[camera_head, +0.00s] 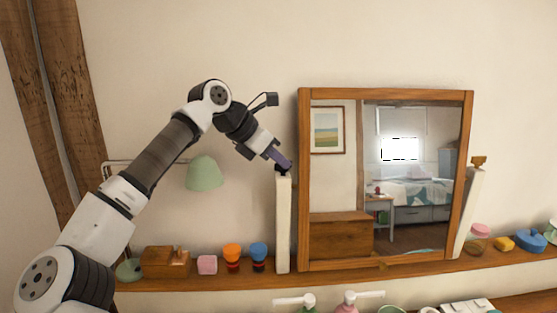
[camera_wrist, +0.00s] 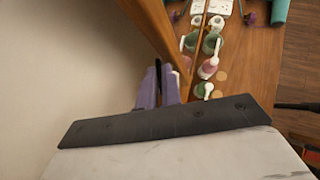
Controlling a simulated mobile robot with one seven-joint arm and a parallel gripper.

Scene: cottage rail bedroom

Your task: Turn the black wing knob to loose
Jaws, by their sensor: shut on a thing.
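The black wing knob (camera_head: 283,172) sits at the top of the white post (camera_head: 283,225) left of the wood-framed mirror (camera_head: 304,180). Only a small dark part of it shows below my fingers. My gripper (camera_head: 284,163) comes down on it from the upper left and is shut on it.
A brown knob (camera_head: 479,161) tops the right post (camera_head: 470,215). The shelf (camera_head: 340,277) carries a wooden box (camera_head: 158,262), a pink block (camera_head: 207,264), orange and blue cups and several jars. A green lamp shade (camera_head: 204,173) hangs beneath my arm. Pump bottles stand lower.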

